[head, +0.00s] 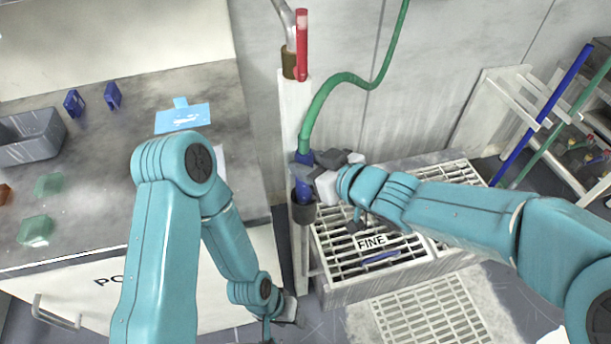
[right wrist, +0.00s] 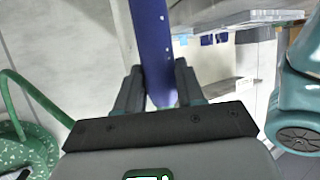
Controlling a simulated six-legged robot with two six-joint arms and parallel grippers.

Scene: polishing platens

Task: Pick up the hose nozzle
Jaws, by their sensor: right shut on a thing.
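The hose nozzle (head: 304,187) is blue and stands upright at a white post, with a green hose (head: 341,80) rising from its top. Its lower end meets a dark cup-like holder (head: 303,214); I cannot tell how deep it sits. My right gripper (head: 306,167) comes from the right and is shut on the nozzle. In the right wrist view the blue nozzle (right wrist: 150,45) stands between the two fingers of the right gripper (right wrist: 158,85). My left gripper (head: 284,318) hangs low at the bottom edge, apart from the nozzle; its fingers are unclear.
A grey counter (head: 110,150) at left holds a grey tray (head: 32,137), a light-blue sheet (head: 183,118) and small blue pieces. A red-handled pipe (head: 302,45) is above the post. A grated basin marked FINE (head: 335,292) lies below my right arm. A rack with poles stands at right.

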